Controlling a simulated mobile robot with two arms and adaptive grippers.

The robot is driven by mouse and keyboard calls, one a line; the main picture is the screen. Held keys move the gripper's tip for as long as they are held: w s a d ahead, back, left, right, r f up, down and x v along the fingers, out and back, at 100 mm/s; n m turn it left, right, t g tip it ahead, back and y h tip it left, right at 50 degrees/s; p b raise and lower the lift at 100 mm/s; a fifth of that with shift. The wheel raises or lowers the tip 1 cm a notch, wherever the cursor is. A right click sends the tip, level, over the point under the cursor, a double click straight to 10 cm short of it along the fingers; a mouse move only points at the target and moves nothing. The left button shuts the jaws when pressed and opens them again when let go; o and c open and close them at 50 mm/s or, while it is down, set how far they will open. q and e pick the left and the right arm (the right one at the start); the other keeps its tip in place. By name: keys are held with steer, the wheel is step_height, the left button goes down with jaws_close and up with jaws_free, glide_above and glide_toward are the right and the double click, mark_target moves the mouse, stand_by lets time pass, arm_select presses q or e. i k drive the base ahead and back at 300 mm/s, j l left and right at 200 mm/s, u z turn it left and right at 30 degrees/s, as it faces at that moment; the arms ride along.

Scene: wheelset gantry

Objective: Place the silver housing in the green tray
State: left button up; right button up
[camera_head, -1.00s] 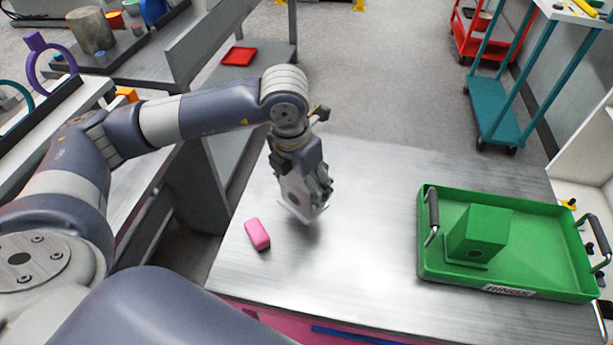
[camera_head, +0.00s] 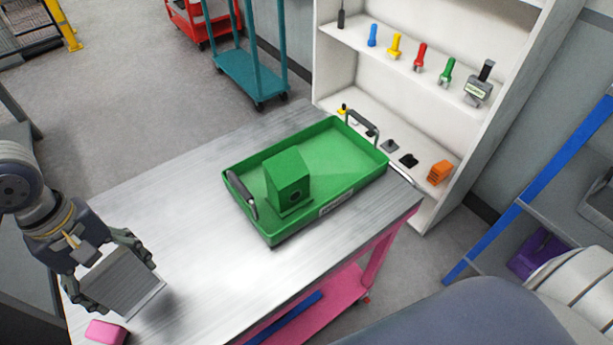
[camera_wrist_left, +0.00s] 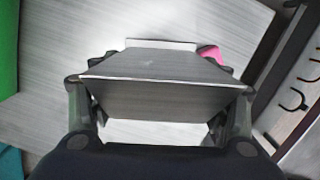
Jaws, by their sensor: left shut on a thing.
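My left gripper (camera_head: 110,277) is at the left end of the metal table, shut on the silver housing (camera_head: 122,285), a grey block with a flat flange. In the left wrist view the housing (camera_wrist_left: 165,85) sits between both fingers. It is held over the tabletop, and I cannot tell its exact height. The green tray (camera_head: 330,207) lies on the table to the right of the gripper, with a dark handle at each end. A green housing (camera_head: 287,178) stands inside its left part, and the right part is empty. My right gripper is not in view.
A pink block (camera_head: 105,332) lies on the table (camera_head: 205,262) close to the gripper. The tabletop between gripper and tray is clear. A white shelf (camera_head: 400,85) with coloured tools stands behind the tray. A teal cart (camera_head: 252,75) stands beyond the table.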

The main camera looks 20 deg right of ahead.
mark_target(331, 163)
steer(key=k+l, duration=0.4)
steer(key=l, duration=0.15)
steer(key=i+l, duration=0.1)
steer(key=l, duration=0.7)
steer(key=i+l, duration=0.15)
steer(key=l, duration=0.3)
steer(key=i+l, duration=0.1)
steer(key=l, duration=0.3)
steer(key=i+l, duration=0.3)
steer(key=i, duration=0.2)
